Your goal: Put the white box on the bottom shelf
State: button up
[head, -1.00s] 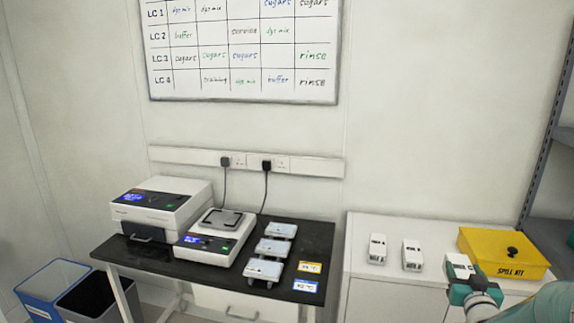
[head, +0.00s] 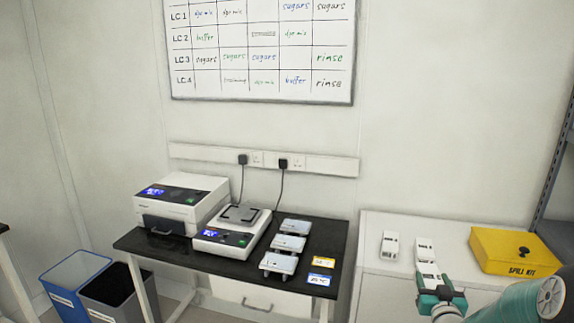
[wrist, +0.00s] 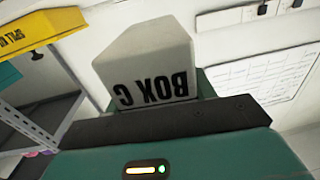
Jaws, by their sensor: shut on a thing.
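My gripper (head: 441,292) is shut on a white box (head: 428,272), at the lower right of the head view. In the wrist view the white box (wrist: 148,62) shows upside-down lettering "BOX C" and sits between my fingers, partly hidden by my gripper. Two other white boxes, one on the left (head: 390,246) and one on the right (head: 424,249), stand on the white cabinet beyond my gripper. A grey shelf rack (head: 554,178) shows only in part at the right edge of the head view; its bottom shelf cannot be made out there.
A yellow spill kit (head: 514,251) is on the white cabinet (head: 378,284), right of my gripper. A black table (head: 170,250) with a balance (head: 228,234) and a printer-like device (head: 180,203) is to the left. Two bins, blue (head: 75,284) and dark (head: 118,292), stand on the floor.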

jog(key=w+a+f+n+y, duration=0.1)
jog(key=w+a+f, duration=0.1)
jog(key=a+f, duration=0.45)
jog(key=w+a+f+n+y, duration=0.1)
jog(key=a+f+y, duration=0.15)
jog(key=a, duration=0.65)
jog(key=s+a+f, duration=0.6)
jog(key=a+f, duration=0.3)
jog(key=f, duration=0.3)
jog(key=shift+s+a, duration=0.15)
jog(key=shift+a, duration=0.25)
jog(key=shift+d+r, duration=0.1)
jog(key=shift+d, duration=0.1)
